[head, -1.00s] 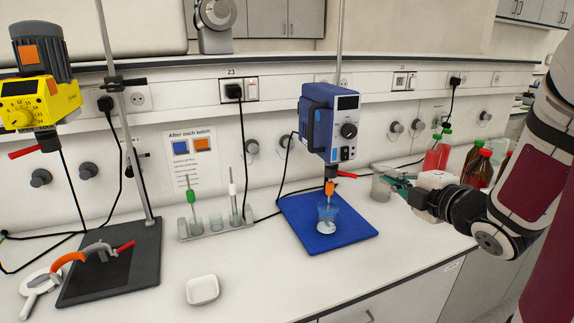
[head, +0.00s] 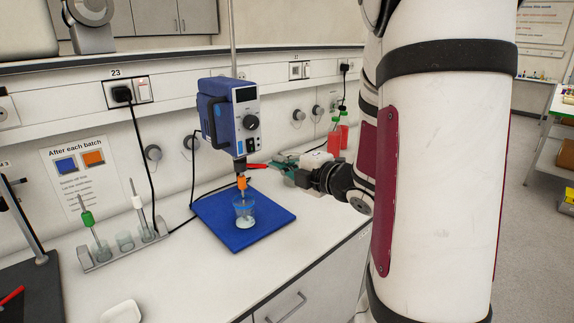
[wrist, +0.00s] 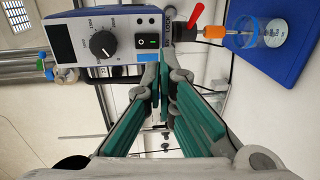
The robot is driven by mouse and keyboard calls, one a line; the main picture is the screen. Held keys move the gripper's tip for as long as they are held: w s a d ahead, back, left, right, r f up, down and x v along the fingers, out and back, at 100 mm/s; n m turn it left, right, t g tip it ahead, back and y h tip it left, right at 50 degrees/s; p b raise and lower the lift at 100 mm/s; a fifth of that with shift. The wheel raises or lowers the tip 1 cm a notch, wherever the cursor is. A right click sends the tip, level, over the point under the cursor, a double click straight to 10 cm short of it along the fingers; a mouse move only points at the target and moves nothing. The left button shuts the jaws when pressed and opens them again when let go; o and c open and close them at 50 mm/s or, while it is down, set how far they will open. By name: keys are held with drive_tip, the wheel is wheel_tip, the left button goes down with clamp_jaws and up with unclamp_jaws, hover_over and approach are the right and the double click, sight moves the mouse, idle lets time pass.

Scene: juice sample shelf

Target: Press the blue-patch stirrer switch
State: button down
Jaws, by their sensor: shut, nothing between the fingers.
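The blue stirrer (head: 225,125) hangs on an upright rod, its front facing right. My gripper (head: 285,167) is in front of and to the right of the stirrer in the head view. In the wrist view my gripper's teal fingers (wrist: 163,75) are shut and empty, with the tips close beside the switch. I cannot tell whether they touch it.
Below the stirrer, a beaker (head: 244,212) stands on a blue plate (head: 270,232). A red lever (wrist: 195,15) and orange chuck (wrist: 213,32) lie near my fingers. A tube rack (head: 125,250) and white dish (head: 121,312) are at left. Red bottles (head: 337,139) stand behind my arm.

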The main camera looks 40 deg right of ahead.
sight(250, 152)
drive_tip(key=w, duration=0.6)
drive_tip(key=w+f, duration=0.1)
drive_tip(key=w, duration=0.2)
drive_tip(key=shift+a+p, duration=0.15)
drive_tip(key=shift+p, duration=0.15)
drive_tip(key=shift+w, duration=0.1)
drive_tip(key=shift+w+f, duration=0.1)
drive_tip(key=shift+w+f+b, duration=0.15)
drive_tip(key=shift+w+b, duration=0.15)
drive_tip(key=shift+b, duration=0.1)
drive_tip(key=shift+s, duration=0.15)
